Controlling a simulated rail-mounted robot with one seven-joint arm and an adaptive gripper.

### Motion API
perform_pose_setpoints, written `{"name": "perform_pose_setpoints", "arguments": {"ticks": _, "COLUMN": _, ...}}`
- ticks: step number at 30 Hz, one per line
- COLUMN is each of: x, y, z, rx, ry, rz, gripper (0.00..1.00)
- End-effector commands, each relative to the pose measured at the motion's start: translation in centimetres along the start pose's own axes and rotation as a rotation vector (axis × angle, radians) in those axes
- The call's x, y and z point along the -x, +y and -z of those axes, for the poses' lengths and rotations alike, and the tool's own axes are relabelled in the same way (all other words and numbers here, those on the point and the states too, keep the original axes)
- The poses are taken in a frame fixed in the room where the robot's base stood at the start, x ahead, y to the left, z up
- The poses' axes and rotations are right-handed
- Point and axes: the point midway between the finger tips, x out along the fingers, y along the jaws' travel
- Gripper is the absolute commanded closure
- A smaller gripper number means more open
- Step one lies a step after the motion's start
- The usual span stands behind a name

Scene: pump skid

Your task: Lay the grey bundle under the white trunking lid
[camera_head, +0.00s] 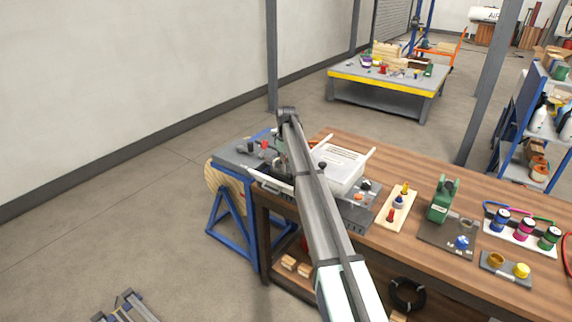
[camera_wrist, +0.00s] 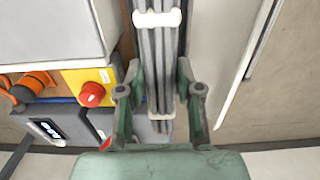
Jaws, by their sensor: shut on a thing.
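The grey bundle (camera_wrist: 159,48), several parallel grey cables with white ties, runs upright through the middle of the wrist view. The bundle's far end leaves the top of the picture. A long thin white strip (camera_wrist: 249,62), which looks like the trunking lid, slants along the right, apart from the bundle. In the head view a white strip (camera_head: 270,183) lies at the bench's left end. My arm hides the gripper and bundle there.
In the wrist view a grey box (camera_wrist: 55,30) and a yellow panel with a red button (camera_wrist: 92,94) stand close left of the bundle. In the head view a white box (camera_head: 341,165) and a green device (camera_head: 440,200) stand on the wooden bench (camera_head: 395,157).

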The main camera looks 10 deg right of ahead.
Motion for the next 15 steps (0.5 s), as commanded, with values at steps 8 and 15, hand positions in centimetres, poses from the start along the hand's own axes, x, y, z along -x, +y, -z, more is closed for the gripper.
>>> {"name": "perform_pose_setpoints", "arguments": {"ticks": 8, "x": -2.8, "y": -0.1, "z": 0.0, "rx": 0.0, "ry": -0.001, "rz": 0.001, "gripper": 0.93}}
{"name": "perform_pose_setpoints", "arguments": {"ticks": 15, "x": -5.3, "y": 0.0, "z": 0.0, "rx": 0.0, "ry": 0.0, "rz": 0.0, "gripper": 0.93}}
